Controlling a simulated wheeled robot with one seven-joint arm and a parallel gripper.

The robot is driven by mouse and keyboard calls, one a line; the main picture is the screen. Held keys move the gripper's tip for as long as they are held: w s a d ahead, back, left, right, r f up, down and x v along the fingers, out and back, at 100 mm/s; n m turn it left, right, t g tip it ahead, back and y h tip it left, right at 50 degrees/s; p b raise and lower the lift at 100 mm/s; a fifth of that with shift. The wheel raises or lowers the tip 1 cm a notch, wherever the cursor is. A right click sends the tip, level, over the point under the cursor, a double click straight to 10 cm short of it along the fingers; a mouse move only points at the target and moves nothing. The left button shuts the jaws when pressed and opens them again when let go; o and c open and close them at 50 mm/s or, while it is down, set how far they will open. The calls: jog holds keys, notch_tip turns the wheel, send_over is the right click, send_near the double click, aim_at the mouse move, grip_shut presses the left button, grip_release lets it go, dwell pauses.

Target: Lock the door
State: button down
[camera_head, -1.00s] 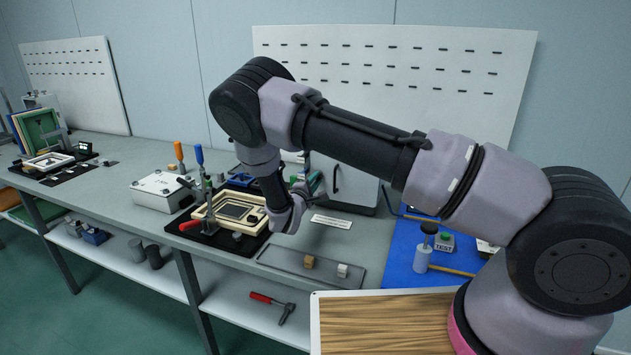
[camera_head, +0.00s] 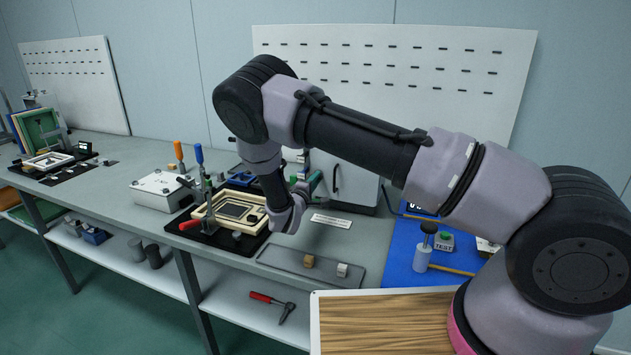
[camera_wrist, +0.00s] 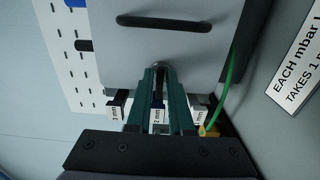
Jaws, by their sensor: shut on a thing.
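A grey cabinet (camera_head: 352,183) with a dark handle (camera_head: 336,181) on its door stands at the back of the bench. In the wrist view the grey door (camera_wrist: 205,48) fills the upper middle, with its black bar handle (camera_wrist: 165,22). My gripper (camera_head: 314,182) is in front of the cabinet's left side, mostly behind my wrist. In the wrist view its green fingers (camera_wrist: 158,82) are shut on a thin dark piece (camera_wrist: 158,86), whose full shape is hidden. The lock is not clearly visible.
A clamped frame fixture (camera_head: 238,212) and a white box (camera_head: 160,190) stand left of the cabinet. A green cable (camera_wrist: 232,80) hangs beside the door.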

jog(key=c, duration=0.9)
grip_release()
jog(key=shift+c, duration=0.2)
jog(key=v, duration=1.1)
jog(key=shift+f, duration=0.1)
